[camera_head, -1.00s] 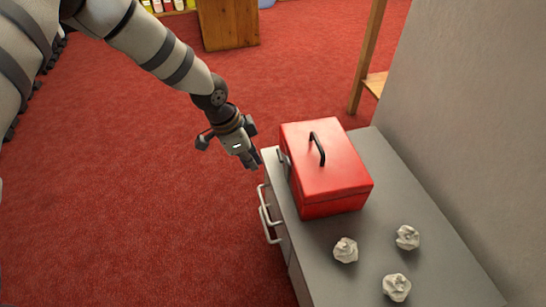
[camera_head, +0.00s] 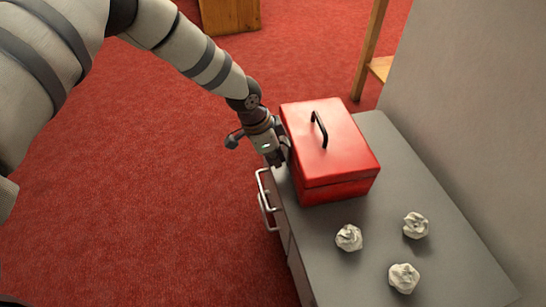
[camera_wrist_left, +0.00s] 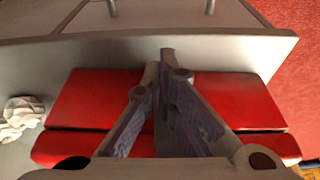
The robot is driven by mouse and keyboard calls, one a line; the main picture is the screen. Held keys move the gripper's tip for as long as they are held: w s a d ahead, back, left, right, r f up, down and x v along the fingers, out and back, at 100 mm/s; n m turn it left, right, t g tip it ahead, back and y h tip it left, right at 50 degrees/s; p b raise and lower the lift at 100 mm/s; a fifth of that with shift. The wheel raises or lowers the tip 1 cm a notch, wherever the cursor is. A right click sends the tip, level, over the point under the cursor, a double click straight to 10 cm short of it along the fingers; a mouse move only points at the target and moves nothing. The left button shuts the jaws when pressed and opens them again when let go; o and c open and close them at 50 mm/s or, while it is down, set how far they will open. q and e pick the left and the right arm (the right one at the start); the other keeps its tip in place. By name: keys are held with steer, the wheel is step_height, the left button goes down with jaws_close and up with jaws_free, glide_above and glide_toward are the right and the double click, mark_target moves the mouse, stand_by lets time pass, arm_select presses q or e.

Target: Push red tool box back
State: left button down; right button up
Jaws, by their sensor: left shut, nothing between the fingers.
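The red tool box (camera_head: 330,150) stands upright on the grey cabinet top (camera_head: 410,190), with its black handle (camera_head: 319,129) raised on the lid. My left gripper (camera_head: 276,160) is shut and empty, at the box's left side above the cabinet's left edge. In the left wrist view the shut fingers (camera_wrist_left: 165,85) lie in front of the red tool box (camera_wrist_left: 90,100). I cannot tell whether they touch it. My right gripper is not in view.
Three crumpled paper balls (camera_head: 348,238) (camera_head: 415,225) (camera_head: 404,278) lie on the cabinet top in front of the box. Metal drawer handles (camera_head: 264,195) stick out on the left side. A wall (camera_head: 460,120) borders the right side.

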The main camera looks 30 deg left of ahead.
arm_select(q)
steer(key=w+d+b, duration=0.2)
steer(key=w+d, duration=0.1)
steer(key=w, duration=0.1)
steer(key=w+d+b, duration=0.3)
steer(key=w+d, duration=0.1)
steer(key=w+d+b, duration=0.3)
steer(key=d, duration=0.1)
steer(key=shift+w+f, duration=0.25)
steer(key=shift+w, duration=0.15)
steer(key=shift+w+d+r, duration=0.15)
steer(key=shift+w+d, duration=0.05)
steer(key=shift+r, duration=0.15)
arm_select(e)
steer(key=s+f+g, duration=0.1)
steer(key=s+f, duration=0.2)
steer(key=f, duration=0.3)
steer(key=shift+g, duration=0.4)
arm_select(q)
steer(key=shift+r, duration=0.1)
